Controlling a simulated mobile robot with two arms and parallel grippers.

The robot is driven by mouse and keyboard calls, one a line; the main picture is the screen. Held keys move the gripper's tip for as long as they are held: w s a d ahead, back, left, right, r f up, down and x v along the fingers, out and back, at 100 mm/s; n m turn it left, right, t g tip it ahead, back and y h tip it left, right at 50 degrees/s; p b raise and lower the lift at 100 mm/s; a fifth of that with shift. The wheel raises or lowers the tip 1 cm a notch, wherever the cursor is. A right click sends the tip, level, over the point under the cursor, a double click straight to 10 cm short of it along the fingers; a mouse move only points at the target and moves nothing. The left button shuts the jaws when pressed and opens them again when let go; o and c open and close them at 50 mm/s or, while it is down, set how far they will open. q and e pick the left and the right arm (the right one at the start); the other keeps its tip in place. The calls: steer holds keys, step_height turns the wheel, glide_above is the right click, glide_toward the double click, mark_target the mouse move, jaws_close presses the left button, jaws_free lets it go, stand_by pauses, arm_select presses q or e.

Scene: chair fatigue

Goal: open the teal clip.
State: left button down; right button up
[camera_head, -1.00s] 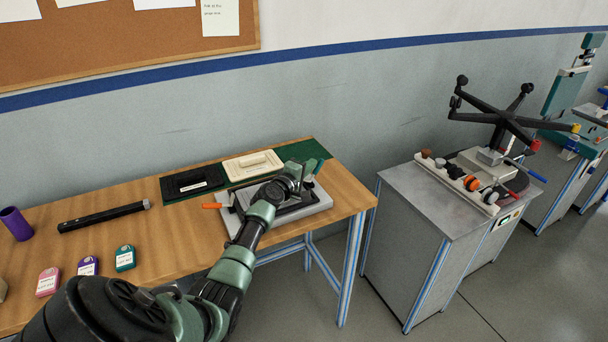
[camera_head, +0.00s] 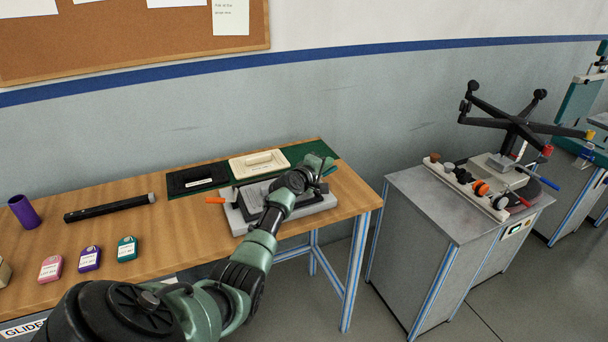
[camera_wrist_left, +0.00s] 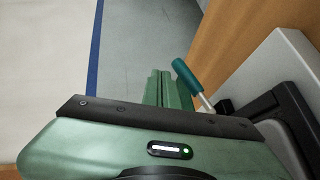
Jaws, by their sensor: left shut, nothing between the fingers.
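The teal clip (camera_head: 329,171) is a teal-handled lever at the right end of a grey fixture (camera_head: 325,205) on the wooden bench. In the left wrist view its teal handle (camera_wrist_left: 186,75) sits on a pale metal stem and leans away from the fixture. My left gripper (camera_head: 318,163) is over the fixture's back right, by the teal handle. In the left wrist view the green fingers (camera_wrist_left: 168,90) are together and empty, just left of the handle; whether they touch it I cannot tell. The lever's base is partly hidden by my arm. My right gripper is not in view.
An orange-handled clip (camera_head: 215,200) is at the fixture's left end. Behind lie a black tray (camera_head: 180,190) and a cream tray (camera_head: 240,174) on a green mat (camera_head: 310,150). A grey cabinet (camera_head: 420,230) with a chair base stands right, past a floor gap.

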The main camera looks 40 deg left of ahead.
mark_target(326, 173)
arm_select(q)
steer(key=shift+w+d+f, duration=0.1)
steer(key=shift+w+d, duration=0.1)
steer(key=shift+w, duration=0.05)
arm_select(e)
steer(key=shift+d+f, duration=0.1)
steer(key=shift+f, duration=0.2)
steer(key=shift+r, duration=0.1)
